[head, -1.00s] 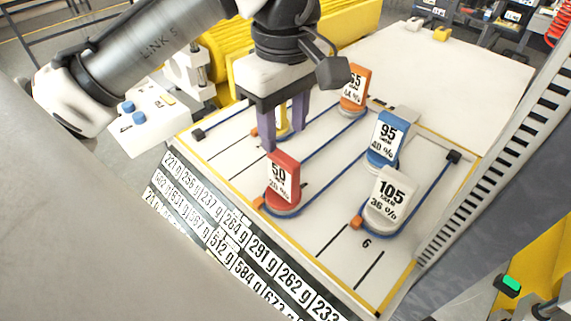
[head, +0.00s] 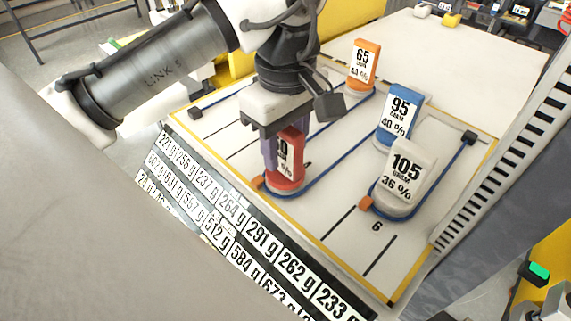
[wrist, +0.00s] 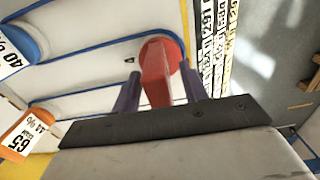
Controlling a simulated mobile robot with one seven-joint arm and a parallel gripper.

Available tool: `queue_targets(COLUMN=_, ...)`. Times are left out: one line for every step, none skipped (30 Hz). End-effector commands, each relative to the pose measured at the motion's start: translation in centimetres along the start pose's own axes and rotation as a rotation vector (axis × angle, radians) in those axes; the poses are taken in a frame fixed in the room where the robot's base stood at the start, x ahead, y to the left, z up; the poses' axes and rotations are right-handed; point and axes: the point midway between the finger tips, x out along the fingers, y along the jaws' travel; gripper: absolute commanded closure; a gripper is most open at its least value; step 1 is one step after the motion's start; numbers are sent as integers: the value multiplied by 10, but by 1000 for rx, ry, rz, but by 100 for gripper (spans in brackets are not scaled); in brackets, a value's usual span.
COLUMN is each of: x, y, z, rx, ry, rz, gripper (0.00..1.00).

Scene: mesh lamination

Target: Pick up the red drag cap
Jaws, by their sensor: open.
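The red drag cap (head: 288,170) stands upright on the white board near its front edge, with a label partly hidden by my gripper. My gripper (head: 284,164) is open and lowered at the cap, its purple fingers on either side of the cap's upper part. In the wrist view the red cap (wrist: 160,68) lies between the two fingers (wrist: 160,92), with its round base beyond the fingertips. I cannot tell whether a finger touches it.
Orange (head: 363,65), blue (head: 397,120) and white (head: 405,180) caps stand to the right and behind on the board (head: 330,240). Blue cords run across it. A strip of weight labels (head: 262,252) lines the front. A slotted metal rail (head: 485,180) stands at right.

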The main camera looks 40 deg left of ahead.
Motion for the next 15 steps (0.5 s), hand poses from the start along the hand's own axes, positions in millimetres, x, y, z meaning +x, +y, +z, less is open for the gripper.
queue_targets(x=0, y=0, z=0, rx=0, ry=0, rz=0, gripper=56)
queue_targets(x=0, y=0, z=0, rx=0, ry=0, rz=0, gripper=56)
queue_targets(x=-1, y=0, z=0, rx=0, ry=0, rz=0, gripper=56)
queue_targets(x=-1, y=0, z=0, rx=0, ry=0, rz=0, gripper=56)
queue_targets(x=-1, y=0, z=0, rx=0, ry=0, rz=0, gripper=56)
queue_targets(x=-1, y=0, z=0, rx=0, ry=0, rz=0, gripper=59)
queue_targets(x=-1, y=0, z=0, rx=0, ry=0, rz=0, gripper=63)
queue_targets(x=-1, y=0, z=0, rx=0, ry=1, rz=0, gripper=67)
queue_targets(x=-1, y=0, z=0, rx=0, ry=1, rz=0, gripper=72)
queue_targets(x=-1, y=0, z=0, rx=0, ry=1, rz=0, gripper=76)
queue_targets(x=-1, y=0, z=0, rx=0, ry=1, rz=0, gripper=80)
queue_targets(x=-1, y=0, z=0, rx=0, ry=1, rz=0, gripper=85)
queue_targets(x=-1, y=0, z=0, rx=0, ry=1, rz=0, gripper=89)
queue_targets(x=-1, y=0, z=0, rx=0, ry=1, rz=0, gripper=93)
queue_targets(x=-1, y=0, z=0, rx=0, ry=1, rz=0, gripper=98)
